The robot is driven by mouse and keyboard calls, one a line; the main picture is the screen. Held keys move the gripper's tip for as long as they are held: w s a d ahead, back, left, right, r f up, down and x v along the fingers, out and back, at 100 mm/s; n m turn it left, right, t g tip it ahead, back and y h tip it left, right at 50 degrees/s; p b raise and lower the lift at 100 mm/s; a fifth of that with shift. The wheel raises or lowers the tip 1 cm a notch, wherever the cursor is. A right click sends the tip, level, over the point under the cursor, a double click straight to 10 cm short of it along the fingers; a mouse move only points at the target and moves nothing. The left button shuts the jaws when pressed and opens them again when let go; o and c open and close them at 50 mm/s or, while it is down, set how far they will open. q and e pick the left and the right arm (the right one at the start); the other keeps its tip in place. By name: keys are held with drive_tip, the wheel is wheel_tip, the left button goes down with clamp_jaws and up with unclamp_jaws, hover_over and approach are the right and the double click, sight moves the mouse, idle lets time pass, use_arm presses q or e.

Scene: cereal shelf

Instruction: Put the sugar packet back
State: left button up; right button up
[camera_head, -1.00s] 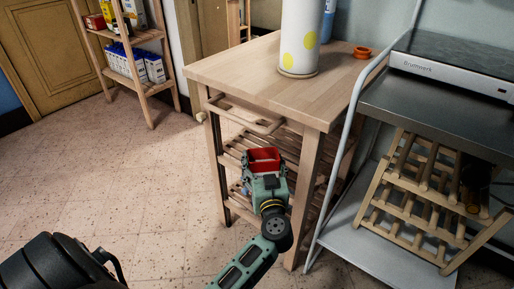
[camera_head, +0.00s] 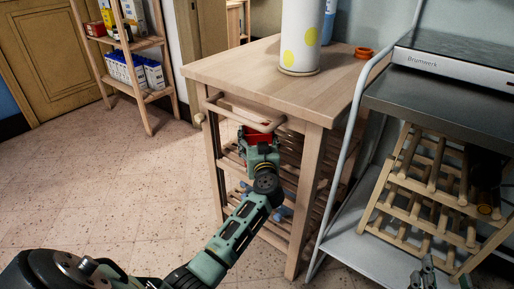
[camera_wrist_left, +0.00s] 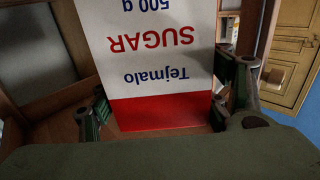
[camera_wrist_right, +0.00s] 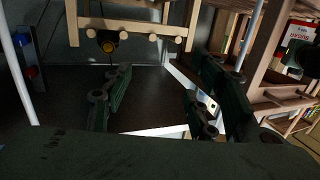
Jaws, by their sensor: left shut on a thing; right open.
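The sugar packet (camera_wrist_left: 160,55), white with a red band and red and blue print, shows upside down in the left wrist view between the fingers of my left gripper (camera_wrist_left: 168,110). The right wrist view also shows the packet (camera_wrist_right: 299,33) at upper right. My right gripper (camera_wrist_right: 155,95) is open and empty; it shows partly at the lower right of the head view (camera_head: 437,277).
The wooden trolley (camera_head: 235,67) has slatted shelves and a front rail (camera_head: 240,117); a spotted cylinder (camera_head: 299,40) stands on top. A metal cart (camera_head: 440,110) with a wooden rack (camera_head: 420,190) stands at right. A shelf with packages (camera_head: 135,70) is far left. Floor at left is clear.

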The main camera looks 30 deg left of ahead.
use_arm(q)
drive_tip(key=shift+w+a+r, duration=0.1)
drive_tip(key=shift+w+a, duration=0.25)
drive_tip(key=shift+w, duration=0.1)
wheel_tip(320, 180, down, 2)
drive_tip(key=shift+f+b, duration=0.15)
drive_tip(key=shift+b, duration=0.95)
drive_tip(key=shift+f+b, duration=0.5)
drive_tip(key=shift+f, duration=0.05)
use_arm(e)
drive_tip(key=s+r+t+y, duration=0.3)
drive_tip(key=r+t, duration=0.6)
drive_tip(key=r, duration=0.6)
drive_tip(key=shift+s+a+r+y, duration=0.15)
drive_tip(key=shift+s+a+y, duration=0.2)
drive_tip(key=shift+s, duration=0.75)
use_arm(q)
drive_tip(key=o, duration=1.3)
drive_tip(key=shift+f, duration=0.2)
drive_tip(key=shift+c, duration=0.2)
drive_tip(key=o, duration=0.4)
drive_tip(key=shift+r, duration=0.1)
